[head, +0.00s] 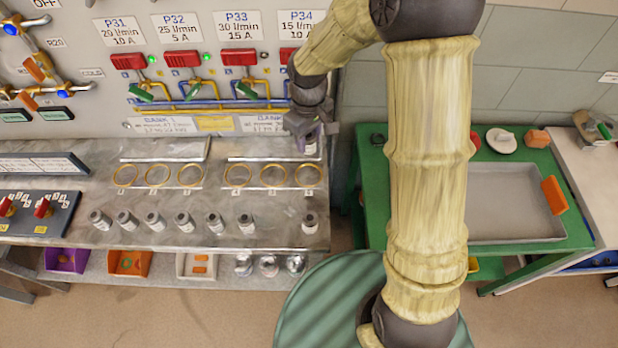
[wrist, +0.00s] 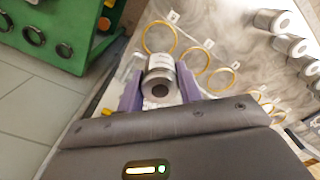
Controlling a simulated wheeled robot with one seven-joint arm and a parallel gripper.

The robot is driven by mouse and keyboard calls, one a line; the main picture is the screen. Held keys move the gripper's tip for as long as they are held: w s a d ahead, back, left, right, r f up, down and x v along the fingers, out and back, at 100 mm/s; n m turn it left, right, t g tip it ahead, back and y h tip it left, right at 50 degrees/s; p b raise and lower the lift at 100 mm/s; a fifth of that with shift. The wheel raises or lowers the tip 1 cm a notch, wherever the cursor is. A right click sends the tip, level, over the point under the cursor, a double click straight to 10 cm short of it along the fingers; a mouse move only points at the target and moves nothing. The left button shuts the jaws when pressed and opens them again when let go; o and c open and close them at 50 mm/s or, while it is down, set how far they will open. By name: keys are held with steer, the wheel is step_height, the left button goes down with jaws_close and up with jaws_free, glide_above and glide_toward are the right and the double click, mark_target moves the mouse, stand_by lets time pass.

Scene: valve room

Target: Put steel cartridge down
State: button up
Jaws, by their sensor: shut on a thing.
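The steel cartridge (wrist: 160,85) is held between the purple fingers of my gripper (wrist: 160,95) in the wrist view. It is a grey cylinder with a pale label and a dark hole in its end. In the head view my gripper (head: 308,135) is over the right end of the steel bench (head: 265,215), near the panel. The cartridge is mostly hidden there by my wrist. Brass rings (head: 273,175) lie in two groups on the bench, and in the wrist view one ring (wrist: 159,37) is just beyond the cartridge. I cannot tell whether the cartridge touches the bench.
Several similar cartridges (head: 183,222) stand in a row along the bench front, with one (head: 310,222) apart at the right. Coloured bins (head: 130,264) sit on the shelf below. A green table (head: 540,255) with a grey tray (head: 500,237) stands to the right. The panel (head: 230,60) rises behind.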

steer(key=shift+f+b, duration=0.45)
steer(key=shift+f, duration=0.35)
steer(key=shift+r, duration=0.1)
steer(key=shift+f+p, duration=0.4)
steer(key=shift+f, duration=2.7)
